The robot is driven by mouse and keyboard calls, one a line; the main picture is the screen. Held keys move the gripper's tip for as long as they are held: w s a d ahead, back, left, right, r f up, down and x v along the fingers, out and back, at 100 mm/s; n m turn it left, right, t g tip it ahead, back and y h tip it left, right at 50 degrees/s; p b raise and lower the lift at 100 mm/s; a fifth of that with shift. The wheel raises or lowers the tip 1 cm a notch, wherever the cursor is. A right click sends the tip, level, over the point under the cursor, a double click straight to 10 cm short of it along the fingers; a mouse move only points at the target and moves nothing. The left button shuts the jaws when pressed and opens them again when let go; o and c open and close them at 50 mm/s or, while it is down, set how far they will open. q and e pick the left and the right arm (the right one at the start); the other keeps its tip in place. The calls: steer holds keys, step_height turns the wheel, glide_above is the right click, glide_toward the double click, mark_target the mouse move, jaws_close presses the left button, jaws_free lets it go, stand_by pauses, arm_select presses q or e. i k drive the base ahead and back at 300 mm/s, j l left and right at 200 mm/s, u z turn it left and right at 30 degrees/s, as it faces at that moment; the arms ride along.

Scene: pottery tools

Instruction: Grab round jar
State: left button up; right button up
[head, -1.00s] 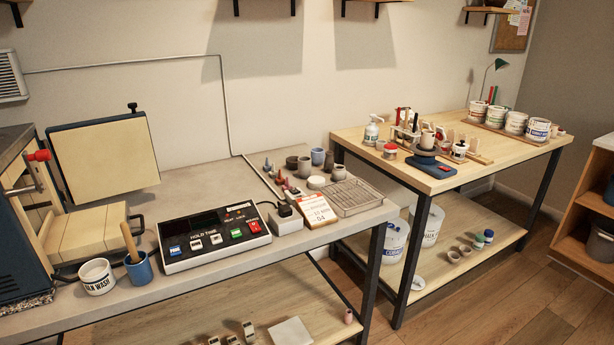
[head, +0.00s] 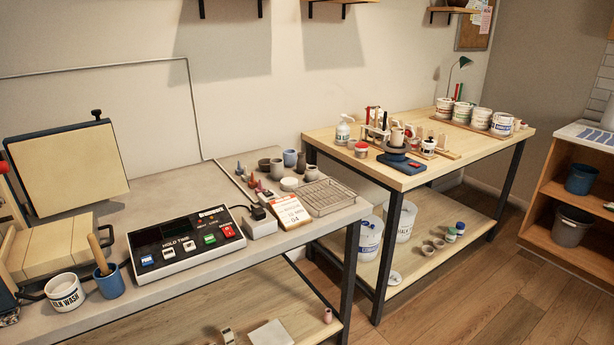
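Several small pots stand together at the back right of the grey-topped table. Among them are a rounded grey-brown jar (head: 311,173), a dark brown pot (head: 276,168), a blue-grey cup (head: 290,157) and a low white round piece (head: 289,184). I cannot tell for certain which one is the round jar; the rounded grey-brown one looks closest. It stands upright behind a wire rack (head: 325,198). Neither of my grippers is in view.
The grey table (head: 262,250) also holds a control box (head: 186,244), a white wash tub (head: 65,292) and a blue cup (head: 109,281). A wooden table (head: 440,158) with pottery tools and tubs stands to the right. Open wooden floor (head: 450,290) lies in front of it.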

mark_target(312, 174)
steer(key=i+l+u, duration=0.5)
steer(key=i+l, duration=0.25)
